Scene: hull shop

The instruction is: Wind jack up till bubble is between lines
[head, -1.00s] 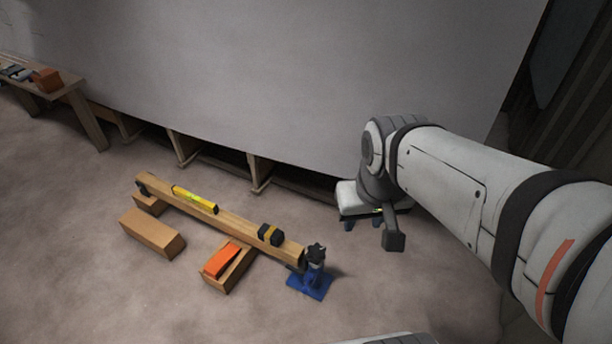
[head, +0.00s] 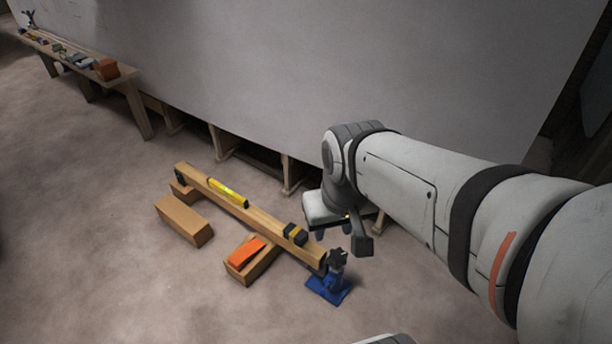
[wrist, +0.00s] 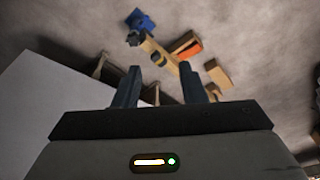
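A blue jack (head: 330,284) with a dark top stands at the right end of a long wooden beam (head: 262,221); it also shows in the wrist view (wrist: 140,20). A yellow level (head: 228,192) lies along the beam; its bubble is too small to read. My gripper (head: 333,232) hangs behind and above the jack in the head view, apart from it. In the wrist view my gripper (wrist: 161,70) has its two fingers spread with nothing between them. The jack is beyond the fingertips there.
A black-and-yellow block (head: 295,234) sits on the beam. An orange wedge (head: 246,251) lies on a wooden block (head: 240,272) beside it. Another block (head: 184,220) lies left. A grey hull wall (head: 330,70) rises behind. A bench (head: 128,75) with items stands far left. The front floor is clear.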

